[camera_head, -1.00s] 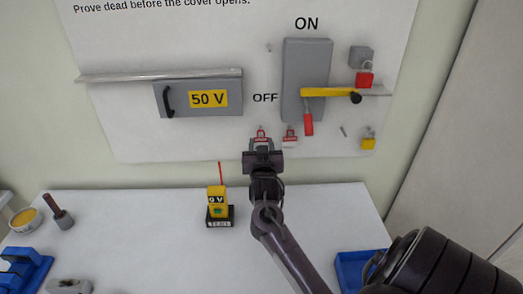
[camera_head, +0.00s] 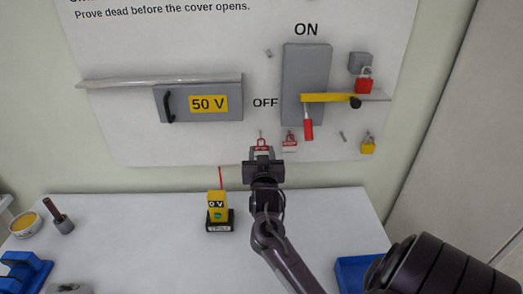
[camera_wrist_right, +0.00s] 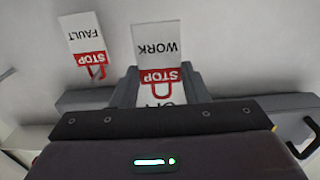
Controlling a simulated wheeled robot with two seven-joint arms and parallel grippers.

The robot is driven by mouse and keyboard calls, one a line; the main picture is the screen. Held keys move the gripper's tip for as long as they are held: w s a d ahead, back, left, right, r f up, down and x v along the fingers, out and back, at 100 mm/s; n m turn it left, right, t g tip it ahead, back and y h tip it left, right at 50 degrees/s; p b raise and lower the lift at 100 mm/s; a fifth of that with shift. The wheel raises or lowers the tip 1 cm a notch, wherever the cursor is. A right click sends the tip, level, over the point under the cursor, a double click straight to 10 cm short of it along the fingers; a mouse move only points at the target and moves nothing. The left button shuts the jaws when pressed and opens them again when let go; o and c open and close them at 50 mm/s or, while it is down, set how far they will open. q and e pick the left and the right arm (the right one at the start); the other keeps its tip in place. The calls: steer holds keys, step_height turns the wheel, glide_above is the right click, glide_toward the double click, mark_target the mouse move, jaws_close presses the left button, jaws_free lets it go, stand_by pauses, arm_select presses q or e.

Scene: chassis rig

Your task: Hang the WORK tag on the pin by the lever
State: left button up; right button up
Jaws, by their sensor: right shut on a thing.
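The WORK tag (camera_wrist_right: 156,45) is a white card with a red STOP band and a red loop. In the wrist view it appears upside down between the fingers of my right gripper (camera_wrist_right: 160,88). In the head view my right gripper (camera_head: 262,157) is shut on the tag, and the tag's red top (camera_head: 262,143) shows just above the jaws, in front of the panel. A small pin (camera_head: 260,133) shows just above the tag; I cannot tell whether they touch. My left gripper is not in view.
The FAULT tag (camera_head: 290,139) hangs just right of my gripper. Other pins (camera_head: 268,53) (camera_head: 342,136), a red padlock (camera_head: 365,80) and a yellow padlock (camera_head: 368,145) are on the panel. A yellow tester (camera_head: 217,208) stands on the white table (camera_head: 130,240), left of my right arm.

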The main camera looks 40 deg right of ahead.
steer(key=shift+p+v, duration=0.95)
steer(key=shift+v, duration=1.7)
